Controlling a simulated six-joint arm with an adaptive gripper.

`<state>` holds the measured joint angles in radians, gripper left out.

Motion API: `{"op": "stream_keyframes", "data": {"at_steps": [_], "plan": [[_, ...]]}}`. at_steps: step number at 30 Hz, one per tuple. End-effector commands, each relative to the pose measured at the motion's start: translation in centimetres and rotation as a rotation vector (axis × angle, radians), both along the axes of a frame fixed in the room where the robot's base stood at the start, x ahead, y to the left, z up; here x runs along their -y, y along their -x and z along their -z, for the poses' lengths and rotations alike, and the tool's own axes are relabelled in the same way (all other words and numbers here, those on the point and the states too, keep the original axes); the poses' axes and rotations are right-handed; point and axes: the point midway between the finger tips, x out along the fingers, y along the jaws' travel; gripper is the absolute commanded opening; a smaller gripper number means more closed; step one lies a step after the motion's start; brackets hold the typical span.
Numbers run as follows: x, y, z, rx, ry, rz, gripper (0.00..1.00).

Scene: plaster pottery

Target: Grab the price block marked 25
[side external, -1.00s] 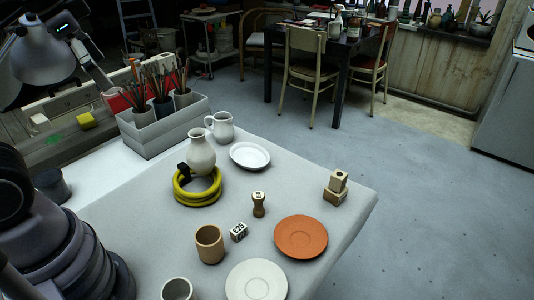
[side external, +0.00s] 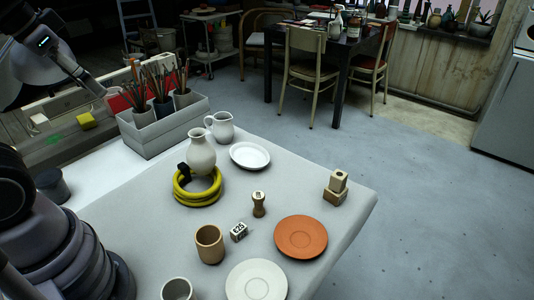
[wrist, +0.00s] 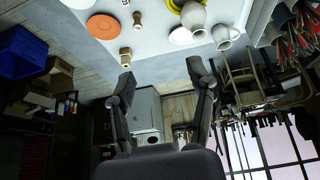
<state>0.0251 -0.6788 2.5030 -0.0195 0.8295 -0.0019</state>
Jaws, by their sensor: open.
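A small white block with dark digits (side external: 238,232) lies on the table between the tan cup and the wooden stand; its digits look like 25 but are blurred. A second small pale block with a dark mark sits on the wooden stand (side external: 259,209), its mark too small to read. In the wrist view the stand (wrist: 137,25) shows near the top edge. My gripper (wrist: 160,73) is open and empty, its fingers spread wide, away from the block. In the side view my arm's end is at upper left, far from the block.
An orange plate (side external: 301,237), cream plate (side external: 257,281), tan cup (side external: 209,244) and yellow coil (side external: 198,194) surround the blocks. A vase (side external: 201,152), jug (side external: 222,127) and white plate (side external: 250,156) stand behind. Stacked wooden blocks (side external: 336,190) sit near the right edge.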

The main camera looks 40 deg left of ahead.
Motion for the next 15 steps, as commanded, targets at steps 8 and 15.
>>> {"op": "stream_keyframes", "data": {"at_steps": [8,15], "plan": [[5.3,-8.7,7.0,-0.065,0.089,0.067,0.54],[9.9,-12.7,16.9,-0.105,0.083,0.065,0.54]]}}
